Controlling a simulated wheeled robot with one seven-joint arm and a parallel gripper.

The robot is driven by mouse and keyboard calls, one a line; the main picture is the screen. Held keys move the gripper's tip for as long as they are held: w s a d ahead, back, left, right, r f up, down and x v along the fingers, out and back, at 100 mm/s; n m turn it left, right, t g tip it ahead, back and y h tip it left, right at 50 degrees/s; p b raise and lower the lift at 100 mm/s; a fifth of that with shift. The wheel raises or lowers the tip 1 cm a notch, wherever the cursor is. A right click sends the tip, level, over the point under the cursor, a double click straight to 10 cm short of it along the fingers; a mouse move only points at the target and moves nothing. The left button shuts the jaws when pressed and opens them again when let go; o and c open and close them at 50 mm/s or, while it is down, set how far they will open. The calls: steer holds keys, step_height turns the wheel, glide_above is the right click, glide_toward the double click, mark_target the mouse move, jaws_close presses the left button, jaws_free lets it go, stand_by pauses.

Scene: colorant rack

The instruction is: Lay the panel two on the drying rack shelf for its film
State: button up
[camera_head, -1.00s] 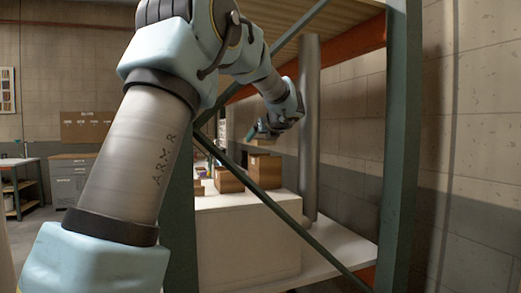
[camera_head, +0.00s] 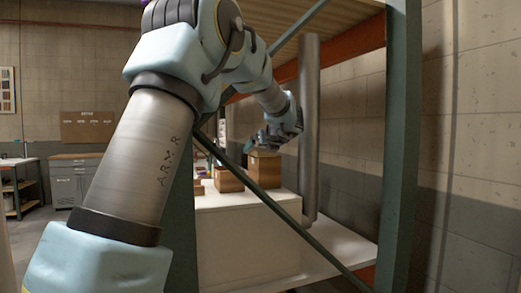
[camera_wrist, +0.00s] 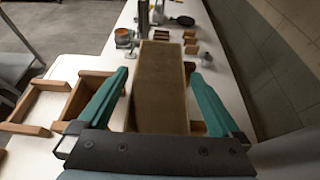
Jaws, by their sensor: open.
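In the wrist view my gripper (camera_wrist: 158,74) is open, with its two green fingers spread either side of a long tan-topped wooden block (camera_wrist: 160,85). A gap shows beside each finger, and I cannot tell whether they reach down past its top. In the head view my gripper (camera_head: 256,143) is just above a wooden box (camera_head: 264,170) on a white surface. I cannot make out which piece is panel two, and no drying rack shelf can be told for sure.
Open wooden frames (camera_wrist: 38,100) lie left of my gripper. Farther along the white bench (camera_wrist: 228,105) stand an orange-topped jar (camera_wrist: 123,37), small wooden blocks (camera_wrist: 190,36) and a dark pan (camera_wrist: 186,20). A green rack post (camera_head: 402,140) and a grey vertical pipe (camera_head: 309,130) stand close to my arm.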

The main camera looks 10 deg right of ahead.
steer(key=shift+r, duration=0.1)
steer(key=b+v, duration=0.2)
steer(key=v, duration=1)
steer(key=shift+b, duration=0.3)
